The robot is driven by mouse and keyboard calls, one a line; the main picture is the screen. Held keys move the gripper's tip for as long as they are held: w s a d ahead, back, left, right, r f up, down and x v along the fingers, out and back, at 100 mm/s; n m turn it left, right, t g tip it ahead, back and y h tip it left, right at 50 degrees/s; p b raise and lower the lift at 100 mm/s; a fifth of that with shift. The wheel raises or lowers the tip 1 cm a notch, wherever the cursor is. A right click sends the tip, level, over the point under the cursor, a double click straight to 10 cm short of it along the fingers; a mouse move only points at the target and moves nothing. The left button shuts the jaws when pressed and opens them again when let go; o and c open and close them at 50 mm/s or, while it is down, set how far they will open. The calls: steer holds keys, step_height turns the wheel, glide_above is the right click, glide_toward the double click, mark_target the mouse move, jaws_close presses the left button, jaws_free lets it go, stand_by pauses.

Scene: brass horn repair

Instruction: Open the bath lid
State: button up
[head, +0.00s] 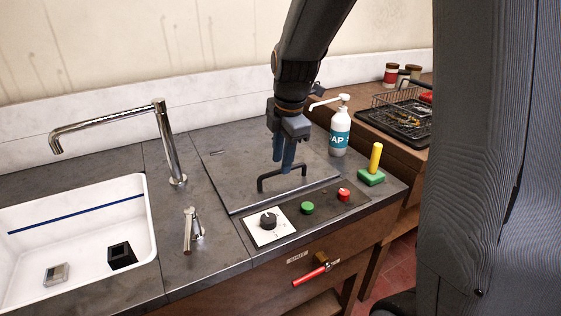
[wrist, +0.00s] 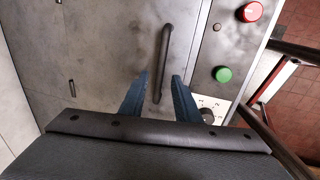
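The bath lid (head: 240,185) is a flat grey metal plate set in the counter, lying closed. A black bar handle (head: 282,177) stands near its front edge. My gripper (head: 283,170) points down just above and behind the handle in the head view. In the wrist view the handle (wrist: 163,60) runs between my two blue fingers (wrist: 158,85), with a gap on each side. The fingers are apart and do not appear to touch it. The lid (wrist: 110,50) also fills much of the wrist view.
In front of the lid are a dial (head: 268,220), a green button (head: 307,208) and a red button (head: 344,195). A soap bottle (head: 339,130) and a green block with a yellow handle (head: 372,172) stand to the right. A white sink (head: 75,250) and faucet (head: 168,140) are left.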

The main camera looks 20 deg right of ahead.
steer(key=shift+w+a+f, duration=0.1)
steer(key=shift+w+f, duration=0.1)
steer(key=shift+f, duration=0.8)
jaws_close()
steer(key=shift+r, duration=0.1)
